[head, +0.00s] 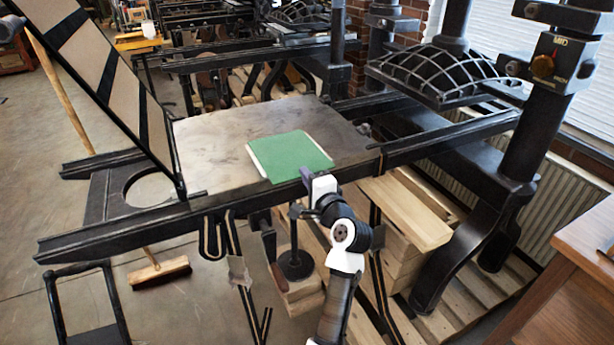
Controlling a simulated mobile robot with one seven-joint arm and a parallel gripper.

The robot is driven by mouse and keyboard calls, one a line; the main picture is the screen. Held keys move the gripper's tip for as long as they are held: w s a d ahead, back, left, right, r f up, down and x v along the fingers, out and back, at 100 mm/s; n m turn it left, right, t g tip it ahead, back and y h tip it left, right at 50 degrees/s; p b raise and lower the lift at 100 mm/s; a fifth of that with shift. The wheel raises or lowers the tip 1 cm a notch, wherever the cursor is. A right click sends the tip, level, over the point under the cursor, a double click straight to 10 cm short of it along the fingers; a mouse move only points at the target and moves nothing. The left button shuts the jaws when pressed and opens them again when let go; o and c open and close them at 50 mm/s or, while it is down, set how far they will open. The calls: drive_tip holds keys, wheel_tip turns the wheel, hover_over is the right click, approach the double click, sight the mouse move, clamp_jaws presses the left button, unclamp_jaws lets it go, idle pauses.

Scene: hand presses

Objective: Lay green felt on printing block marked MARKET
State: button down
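The green felt (290,156) lies flat and squarish on the grey bed plate (215,135) of the near press. A thin pale edge (256,161) shows along its left side; I cannot tell whether this is a block or a sheet under it. No block marked MARKET can be read in this view. My gripper (306,177) is at the front edge of the bed, just below the felt's lower right corner. Its fingers are seen from behind and small, so their opening and any contact with the felt are unclear.
The raised striped frame (100,65) of the press leans at the left. Black rails (440,137) run along the bed. The ribbed platen (445,72) and a dark column (535,125) stand at the right. A broom (158,272) lies on the floor. The bed's left part is bare.

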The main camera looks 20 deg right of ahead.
drive_tip(key=c, duration=1.6)
unclamp_jaws()
drive_tip(key=shift+o, duration=1)
drive_tip(key=s, duration=0.6)
drive_tip(key=shift+p, duration=0.3)
